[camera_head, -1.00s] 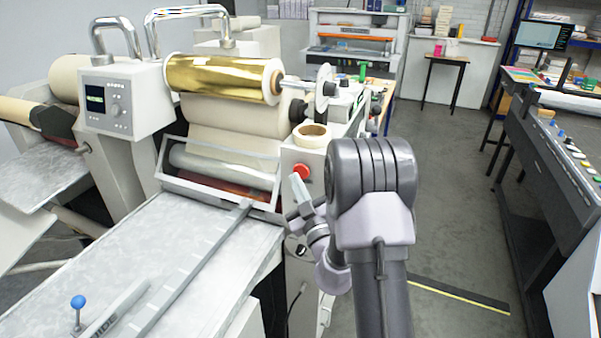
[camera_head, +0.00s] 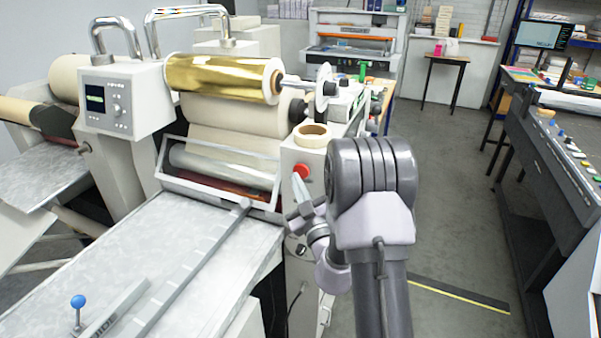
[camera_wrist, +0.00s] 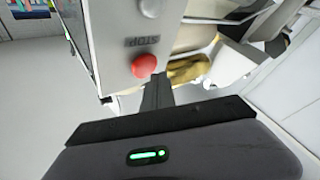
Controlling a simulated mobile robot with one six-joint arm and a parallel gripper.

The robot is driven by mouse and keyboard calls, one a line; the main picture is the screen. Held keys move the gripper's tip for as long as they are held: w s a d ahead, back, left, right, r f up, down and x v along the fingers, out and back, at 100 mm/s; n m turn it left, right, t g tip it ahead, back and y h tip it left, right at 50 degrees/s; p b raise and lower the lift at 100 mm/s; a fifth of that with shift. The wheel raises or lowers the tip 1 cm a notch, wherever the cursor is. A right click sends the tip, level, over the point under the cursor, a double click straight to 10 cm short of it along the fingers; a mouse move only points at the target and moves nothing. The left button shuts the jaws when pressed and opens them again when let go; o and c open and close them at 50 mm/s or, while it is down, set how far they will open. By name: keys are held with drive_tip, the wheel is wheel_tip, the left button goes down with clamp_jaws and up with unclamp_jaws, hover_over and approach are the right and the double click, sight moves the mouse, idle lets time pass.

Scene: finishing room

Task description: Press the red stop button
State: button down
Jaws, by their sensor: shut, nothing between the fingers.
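The red stop button (camera_head: 301,170) is a round red cap on the pale front panel of the laminating machine, below a roll of tape. It also shows in the wrist view (camera_wrist: 144,65), beside an upside-down "STOP" label (camera_wrist: 141,42). My gripper (camera_head: 297,181) is shut and empty, with its tip just below the button in the head view. In the wrist view the shut fingers (camera_wrist: 157,88) point towards the panel, with their tip just below and right of the button. I cannot tell whether the tip touches it.
The machine's metal feed table (camera_head: 200,255) lies left of my arm. A gold foil roll (camera_head: 222,77) and the tape roll (camera_head: 312,134) sit above the panel. A grey control console (camera_head: 545,150) stands at the right. The floor between is mostly clear.

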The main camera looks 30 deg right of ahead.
idle(0.6)
drive_tip(key=shift+w+d+p, duration=0.3)
drive_tip(key=shift+d+p, duration=0.05)
drive_tip(key=shift+p, duration=0.2)
drive_tip(key=shift+w+d+p, duration=0.2)
drive_tip(key=shift+d+p, duration=0.1)
drive_tip(key=shift+p, duration=0.1)
idle(0.4)
drive_tip(key=shift+s+a, duration=0.45)
drive_tip(key=shift+a, duration=0.2)
drive_tip(key=s+a, duration=0.1)
drive_tip(key=a, duration=0.1)
drive_tip(key=s+a+b, duration=0.1)
drive_tip(key=s+a, duration=0.1)
idle(0.5)
idle(0.6)
